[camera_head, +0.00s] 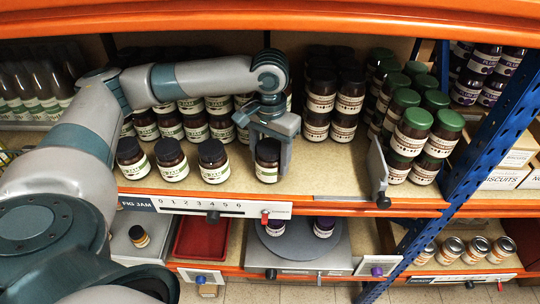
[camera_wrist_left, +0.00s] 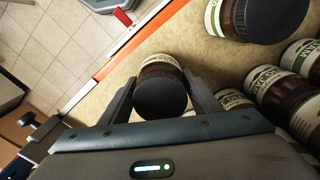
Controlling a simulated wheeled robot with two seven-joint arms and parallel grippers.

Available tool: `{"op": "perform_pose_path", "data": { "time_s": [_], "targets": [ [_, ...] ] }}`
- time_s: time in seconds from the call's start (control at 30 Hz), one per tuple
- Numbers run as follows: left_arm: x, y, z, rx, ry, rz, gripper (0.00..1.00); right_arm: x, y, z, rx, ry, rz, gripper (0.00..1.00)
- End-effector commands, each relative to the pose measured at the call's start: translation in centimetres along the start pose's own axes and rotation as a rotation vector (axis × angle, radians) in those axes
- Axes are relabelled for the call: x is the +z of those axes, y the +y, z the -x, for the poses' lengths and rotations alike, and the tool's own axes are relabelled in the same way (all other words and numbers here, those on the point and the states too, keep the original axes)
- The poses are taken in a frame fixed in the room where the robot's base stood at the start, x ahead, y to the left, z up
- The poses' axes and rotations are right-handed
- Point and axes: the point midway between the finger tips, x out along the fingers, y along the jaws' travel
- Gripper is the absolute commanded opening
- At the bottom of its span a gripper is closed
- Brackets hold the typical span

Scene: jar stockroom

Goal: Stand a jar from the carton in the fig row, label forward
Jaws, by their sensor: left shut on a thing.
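My left gripper (camera_head: 270,140) is shut on a dark jar (camera_head: 267,172) with a black lid and a cream label. The jar is upright at the right end of the front fig row, its label facing the shelf's front. In the left wrist view the jar (camera_wrist_left: 160,92) sits between both fingers. I cannot tell whether its base touches the shelf. Three similar jars stand to its left, the nearest being a fig jar (camera_head: 212,162), with more rows behind. The FIG JAM strip (camera_head: 215,206) runs along the shelf edge below. My right gripper and the source carton are not identifiable.
Bare shelf (camera_head: 325,180) lies right of the held jar, up to a metal divider (camera_head: 378,172). Beyond it stand green-lidded jars (camera_head: 412,132) and a blue upright (camera_head: 490,125). The orange shelf edge (camera_head: 345,203) is in front.

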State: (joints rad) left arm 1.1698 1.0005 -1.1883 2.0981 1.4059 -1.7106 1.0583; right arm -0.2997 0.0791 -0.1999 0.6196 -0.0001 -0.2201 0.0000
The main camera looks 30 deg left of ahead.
Motion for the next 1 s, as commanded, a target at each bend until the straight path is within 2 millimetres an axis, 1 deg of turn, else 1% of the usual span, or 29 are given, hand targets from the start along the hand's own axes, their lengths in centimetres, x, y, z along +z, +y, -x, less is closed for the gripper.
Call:
{"op": "perform_pose_path", "data": {
  "time_s": [0.03, 1.0],
  "targets": [
    [0.0, 0.0, 0.4, 0.001, 0.0, 0.017, 0.07, -0.1, 0.0, 0.7, 0.0, 0.0, 0.0, 0.31],
    [0.0, 0.0, 0.4, 0.001, 0.0, 0.379, 0.07, -0.6, 0.2, 6.6, 0.001, 0.0, 0.001, 0.31]
  ]
}}
